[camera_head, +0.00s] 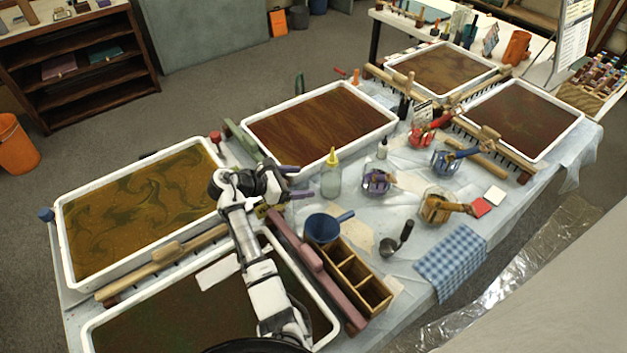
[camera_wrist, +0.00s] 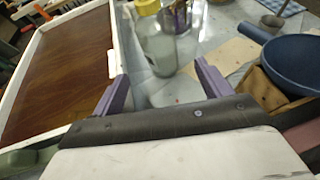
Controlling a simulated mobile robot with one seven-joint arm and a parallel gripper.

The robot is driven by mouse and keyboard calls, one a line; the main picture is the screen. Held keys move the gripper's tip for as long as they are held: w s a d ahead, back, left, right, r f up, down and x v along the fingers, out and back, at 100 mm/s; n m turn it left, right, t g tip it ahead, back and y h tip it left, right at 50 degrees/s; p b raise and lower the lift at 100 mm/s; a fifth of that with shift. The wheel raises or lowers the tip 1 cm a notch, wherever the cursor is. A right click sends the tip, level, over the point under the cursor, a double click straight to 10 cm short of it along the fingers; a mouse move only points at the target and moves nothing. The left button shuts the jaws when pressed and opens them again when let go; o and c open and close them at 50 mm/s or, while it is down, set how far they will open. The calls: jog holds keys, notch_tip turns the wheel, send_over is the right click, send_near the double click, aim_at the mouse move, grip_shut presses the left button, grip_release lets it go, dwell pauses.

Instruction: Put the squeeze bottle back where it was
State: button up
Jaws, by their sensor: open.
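The squeeze bottle (camera_head: 331,177) is clear with a yellow cap and stands upright on the covered table, beside the near corner of a brown marbling tray (camera_head: 262,150). In the wrist view the bottle (camera_wrist: 157,48) is ahead of my fingers, its top cut off by the frame edge. My gripper (camera_head: 296,183) is open and empty, just left of the bottle in the head view. In the wrist view its two purple fingers (camera_wrist: 163,82) are spread wide, with bare table cover between them. I see a gap between the fingertips and the bottle.
A blue funnel-like pan (camera_head: 322,229) rests by a wooden divided box (camera_head: 352,272), near my gripper. A glass jar with purple-handled tools (camera_head: 376,181) stands right of the bottle. A small dark-capped bottle (camera_head: 382,149) is behind it. The cover around the bottle is mostly clear.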

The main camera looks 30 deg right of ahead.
jog(key=shift+v, duration=0.8)
